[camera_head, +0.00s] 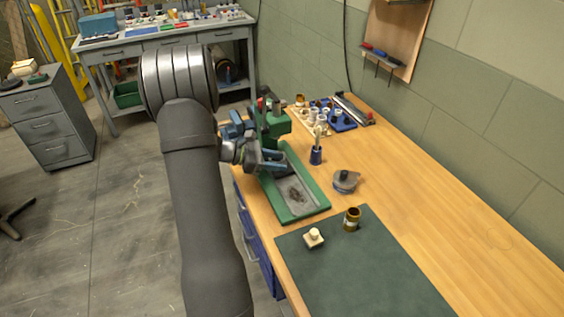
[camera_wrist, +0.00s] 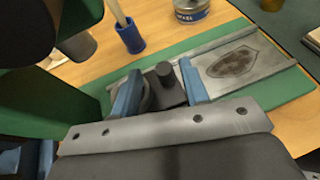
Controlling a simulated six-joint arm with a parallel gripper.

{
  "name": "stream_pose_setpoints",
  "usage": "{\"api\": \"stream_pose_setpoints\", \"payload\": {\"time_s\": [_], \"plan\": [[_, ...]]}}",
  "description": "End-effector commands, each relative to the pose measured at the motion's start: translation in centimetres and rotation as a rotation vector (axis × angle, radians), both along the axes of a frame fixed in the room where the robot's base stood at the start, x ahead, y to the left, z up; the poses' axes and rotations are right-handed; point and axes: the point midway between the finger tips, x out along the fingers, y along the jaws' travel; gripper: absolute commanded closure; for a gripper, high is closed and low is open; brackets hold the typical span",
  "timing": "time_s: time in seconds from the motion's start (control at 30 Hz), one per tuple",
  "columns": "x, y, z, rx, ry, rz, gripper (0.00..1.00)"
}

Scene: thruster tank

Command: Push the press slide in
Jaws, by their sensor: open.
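The green press (camera_head: 270,122) stands at the left edge of the wooden bench, its long green base (camera_head: 322,206) running towards the front. A pale metal track on the base carries a dark worn patch (camera_wrist: 232,62). In the wrist view a dark plate with an upright black knob (camera_wrist: 165,73), apparently the press slide, sits on the track by the green press body (camera_wrist: 50,110). My gripper (camera_head: 276,160) is low over the track, beside the press. Its two blue fingers (camera_wrist: 160,82) are open, one each side of the knob; contact cannot be told. The slide is mostly hidden in the head view.
A blue cup with brushes (camera_head: 316,155) and a round grey tin (camera_head: 346,181) stand right of the press. An amber jar (camera_head: 352,219) and a small pale block (camera_head: 313,238) are on the dark green mat (camera_head: 375,275). The right side of the bench is clear.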

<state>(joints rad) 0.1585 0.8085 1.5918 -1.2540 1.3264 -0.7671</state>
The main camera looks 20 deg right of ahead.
Motion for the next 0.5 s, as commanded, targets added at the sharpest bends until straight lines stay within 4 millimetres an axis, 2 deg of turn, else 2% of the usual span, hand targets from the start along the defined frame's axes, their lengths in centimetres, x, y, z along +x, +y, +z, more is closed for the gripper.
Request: {"api": "stream_pose_setpoints", "payload": {"time_s": [0.3,0.5], "plan": [[1.7,7.1,3.1,-0.001,-0.003,0.005,0.59],[2.6,11.0,4.7,0.000,-0.003,0.004,0.59]]}}
